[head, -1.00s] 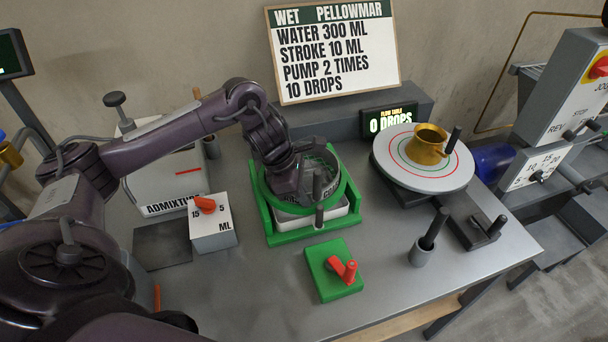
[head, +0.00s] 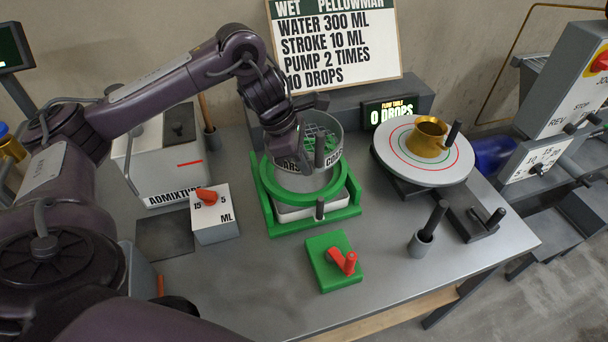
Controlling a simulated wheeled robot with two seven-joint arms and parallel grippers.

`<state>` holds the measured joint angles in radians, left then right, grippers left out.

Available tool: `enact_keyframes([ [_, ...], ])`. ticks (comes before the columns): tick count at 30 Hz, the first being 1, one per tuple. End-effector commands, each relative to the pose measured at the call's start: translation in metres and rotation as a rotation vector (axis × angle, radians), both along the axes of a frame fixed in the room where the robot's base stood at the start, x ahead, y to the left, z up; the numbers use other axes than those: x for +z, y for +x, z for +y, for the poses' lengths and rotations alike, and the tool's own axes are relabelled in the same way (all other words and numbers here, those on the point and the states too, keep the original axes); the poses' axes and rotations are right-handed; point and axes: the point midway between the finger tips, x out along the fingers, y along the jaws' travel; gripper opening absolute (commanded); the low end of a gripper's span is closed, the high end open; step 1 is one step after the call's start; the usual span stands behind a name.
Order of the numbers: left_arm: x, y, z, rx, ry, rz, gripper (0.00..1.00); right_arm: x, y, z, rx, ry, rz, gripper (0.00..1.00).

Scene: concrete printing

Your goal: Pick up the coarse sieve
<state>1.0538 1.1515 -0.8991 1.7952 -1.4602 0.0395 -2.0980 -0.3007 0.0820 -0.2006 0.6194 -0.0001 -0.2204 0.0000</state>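The coarse sieve (head: 328,165) is a grey cylinder with a mesh inside and a partly covered label on its wall. It stands up above the green ring of the green stand (head: 352,211), roughly upright. Whether its lower edge is fully clear of the ring I cannot tell. My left gripper (head: 291,152) reaches down at the sieve's left side and appears shut on it. The fingertips are largely hidden by the wrist and the sieve. A dark upright handle (head: 319,152) shows in front of the sieve. My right gripper is not in view.
A green block with a red lever (head: 335,265) lies in front. The flow table (head: 401,168) with a brass cup (head: 429,138) stands right. The admixture box (head: 163,172) and dial box (head: 214,222) are left. A grey block (head: 347,118) and sign (head: 335,45) stand behind.

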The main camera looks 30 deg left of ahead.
Motion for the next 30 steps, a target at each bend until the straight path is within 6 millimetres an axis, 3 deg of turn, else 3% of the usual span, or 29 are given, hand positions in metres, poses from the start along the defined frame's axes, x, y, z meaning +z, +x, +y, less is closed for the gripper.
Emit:
enact_keyframes([
  [1,0.023,0.002,0.001,0.0,0.002,-0.009,0.0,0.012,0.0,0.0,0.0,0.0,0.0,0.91],
  [3,0.041,0.001,0.001,0.0,0.002,-0.008,0.0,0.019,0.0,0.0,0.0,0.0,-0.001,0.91],
  [12,0.099,0.001,0.0,0.001,0.001,-0.004,0.0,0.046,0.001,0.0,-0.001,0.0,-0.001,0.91],
  [19,0.118,0.0,0.0,0.0,0.0,-0.001,0.0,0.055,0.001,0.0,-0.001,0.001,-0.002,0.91],
  [30,0.12,0.0,0.0,0.001,-0.001,0.001,0.0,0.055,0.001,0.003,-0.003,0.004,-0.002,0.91],
])
